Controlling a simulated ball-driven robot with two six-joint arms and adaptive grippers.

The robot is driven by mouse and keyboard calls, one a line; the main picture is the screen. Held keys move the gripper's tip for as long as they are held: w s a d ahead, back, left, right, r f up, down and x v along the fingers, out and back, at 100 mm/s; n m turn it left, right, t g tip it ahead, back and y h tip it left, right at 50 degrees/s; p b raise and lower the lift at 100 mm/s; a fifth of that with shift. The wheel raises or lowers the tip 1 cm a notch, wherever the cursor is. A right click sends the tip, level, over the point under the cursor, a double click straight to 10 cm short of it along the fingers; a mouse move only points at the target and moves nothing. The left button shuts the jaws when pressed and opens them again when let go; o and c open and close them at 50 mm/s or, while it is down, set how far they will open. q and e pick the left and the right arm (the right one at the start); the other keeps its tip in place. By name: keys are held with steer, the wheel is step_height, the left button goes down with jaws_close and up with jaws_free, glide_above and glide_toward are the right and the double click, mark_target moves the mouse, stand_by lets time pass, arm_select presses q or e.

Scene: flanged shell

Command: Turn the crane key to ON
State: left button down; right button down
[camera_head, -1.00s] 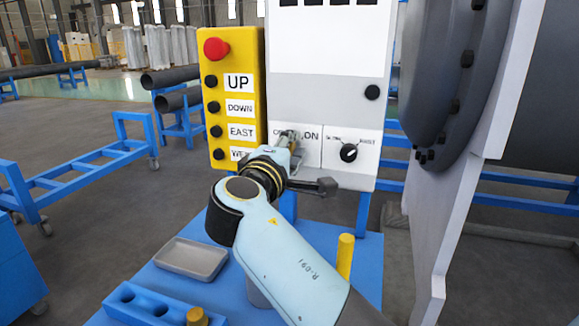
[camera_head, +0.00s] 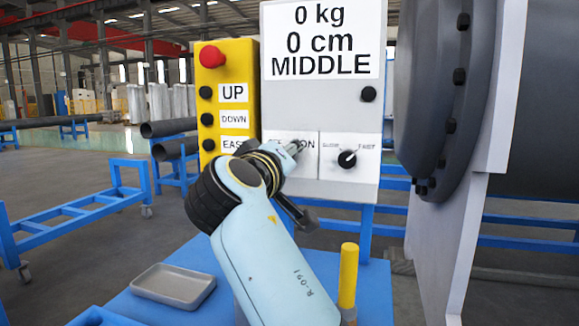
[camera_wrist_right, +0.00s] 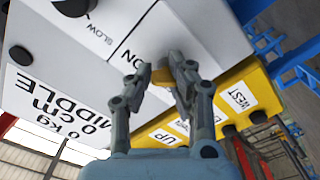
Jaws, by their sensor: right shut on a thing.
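The grey control box (camera_head: 322,108) has a key switch panel at its lower left, with the ON label (camera_head: 307,144) at the right of my gripper. My right gripper (camera_head: 298,149) is at this panel and hides the key in the head view. In the right wrist view, the gripper's fingers (camera_wrist_right: 162,72) are closed in on a small brownish part at the panel, taken to be the crane key (camera_wrist_right: 161,76). How far the key is turned cannot be made out. The display (camera_head: 321,40) reads 0 kg, 0 cm, MIDDLE. My left gripper is not in view.
A yellow button box (camera_head: 242,75) with a red knob (camera_head: 211,56) stands close left of the panel. A SLOW/FAST knob (camera_head: 347,159) is just right. A large dark flange (camera_head: 435,90) stands further right. A grey tray (camera_head: 173,286) sits on the blue table below.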

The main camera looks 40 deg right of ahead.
mark_target(290, 101)
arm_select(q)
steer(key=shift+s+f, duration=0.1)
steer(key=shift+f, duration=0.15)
arm_select(e)
steer(key=shift+a+f, duration=0.1)
steer(key=shift+f, duration=0.45)
steer(key=c, duration=1.8)
jaws_free()
steer(key=o, duration=0.5)
steer(key=shift+w+a, duration=0.15)
steer(key=shift+w, duration=0.15)
steer(key=o, duration=0.3)
steer(key=shift+w, duration=0.1)
steer(key=shift+o, duration=0.2)
steer(key=shift+r, duration=0.2)
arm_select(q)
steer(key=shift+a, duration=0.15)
arm_select(e)
steer(key=shift+r, duration=0.1)
step_height(290, 101, up, 10)
steer(key=shift+f, duration=0.15)
